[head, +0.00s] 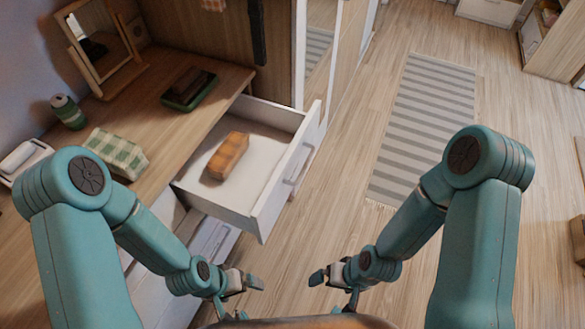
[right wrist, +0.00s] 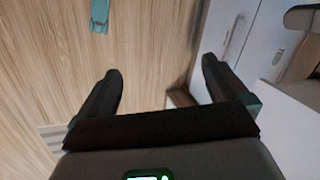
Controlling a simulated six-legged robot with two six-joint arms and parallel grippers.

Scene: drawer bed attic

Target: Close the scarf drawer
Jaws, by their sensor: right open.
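The scarf drawer (head: 285,190) is a white drawer pulled out of the wooden dresser, with an orange-brown plaid folded scarf (head: 227,157) lying inside. Its handle (head: 301,164) is on the front panel, which faces right. My left gripper (head: 258,284) is in front of and below the drawer, apart from it; its jaw state is unclear at this size. My right gripper (head: 318,278) is to the right of the left one, also apart from the drawer. In the right wrist view, the right gripper's fingers (right wrist: 162,75) are spread with nothing between them.
The dresser top (head: 150,115) holds a mirror (head: 100,45), a green tray (head: 188,90), a green checked cloth bundle (head: 115,153), a green-and-white jar (head: 67,110) and a white object (head: 24,160). A striped rug (head: 425,125) lies on open wood floor to the right.

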